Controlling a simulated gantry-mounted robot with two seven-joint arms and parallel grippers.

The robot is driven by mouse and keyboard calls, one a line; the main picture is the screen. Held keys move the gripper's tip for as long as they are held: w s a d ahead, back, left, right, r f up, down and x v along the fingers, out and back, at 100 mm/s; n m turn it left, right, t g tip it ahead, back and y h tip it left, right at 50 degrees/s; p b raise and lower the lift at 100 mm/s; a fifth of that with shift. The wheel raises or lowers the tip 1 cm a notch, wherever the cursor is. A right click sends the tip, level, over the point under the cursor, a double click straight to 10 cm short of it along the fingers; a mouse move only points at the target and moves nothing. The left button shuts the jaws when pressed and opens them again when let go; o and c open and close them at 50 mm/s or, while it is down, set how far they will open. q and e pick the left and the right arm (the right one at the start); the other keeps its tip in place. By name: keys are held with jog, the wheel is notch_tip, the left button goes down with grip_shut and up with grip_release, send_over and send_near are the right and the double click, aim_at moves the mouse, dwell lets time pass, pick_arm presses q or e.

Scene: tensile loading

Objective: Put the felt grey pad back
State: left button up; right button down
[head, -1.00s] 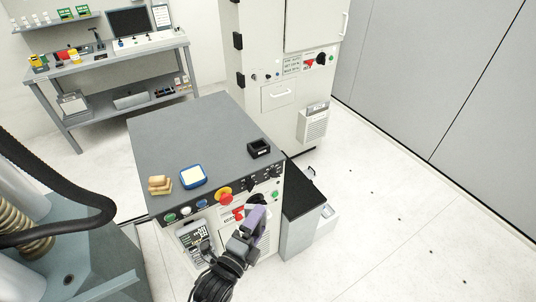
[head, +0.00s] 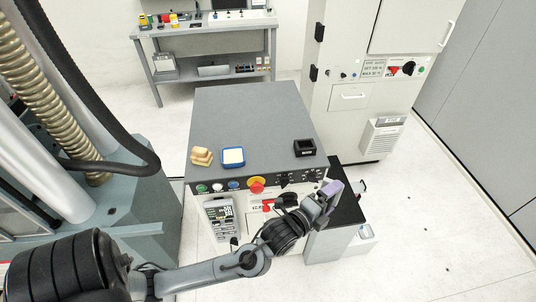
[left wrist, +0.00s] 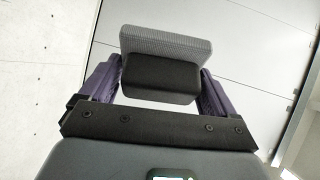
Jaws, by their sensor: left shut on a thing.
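My left gripper (head: 328,196), with purple fingers, is in front of the grey cabinet's right front corner, by the black-topped side unit. In the left wrist view the gripper (left wrist: 160,85) is shut on the felt grey pad (left wrist: 165,41). The pad has a light grey textured face and a black block (left wrist: 160,78) as its body, held between both fingers. In the head view the pad cannot be made out behind the fingers. A small black open box (head: 305,148) sits on the cabinet top near its right front edge. My right gripper is not in view.
The cabinet top (head: 250,112) also bears a blue-rimmed white tray (head: 233,157) and stacked tan blocks (head: 201,157). Its front panel has knobs and a red-yellow button (head: 256,185). A black-topped unit (head: 347,208) stands at right. The cabinet top's rear is clear.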

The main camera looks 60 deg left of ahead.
pick_arm(q)
jog(key=w+a+r+n+g+y+p, duration=0.1)
jog(key=w+a+n+g, duration=0.2)
jog(key=a, duration=0.6)
jog(key=w+a+r+n+g, duration=0.1)
jog(key=a+n+g, duration=0.3)
jog(key=a, duration=0.5)
jog(key=s+a+n+g+h+p, duration=0.1)
jog(key=s+a+n+g+h, duration=0.3)
jog(key=s+a+g, duration=0.15)
jog(key=shift+t+h, duration=0.25)
jog(key=shift+h, duration=0.25)
jog(key=a+f+b, duration=0.1)
jog(key=a+f, duration=0.1)
jog(key=a, duration=0.1)
jog(key=w+a+f+b, duration=0.1)
jog(key=a+f, duration=0.1)
jog(key=a, duration=0.1)
jog(key=w+a+f+b, duration=0.1)
jog(key=a+f, duration=0.1)
jog(key=a, duration=0.1)
jog(key=shift+w+a+f, duration=0.25)
jog(key=shift+a+f, duration=0.05)
jog(key=shift+f, duration=0.1)
jog(key=shift+w+a+f, duration=0.1)
jog(key=shift+a+f, duration=0.2)
jog(key=shift+a, duration=0.15)
jog(key=shift+f, duration=2.1)
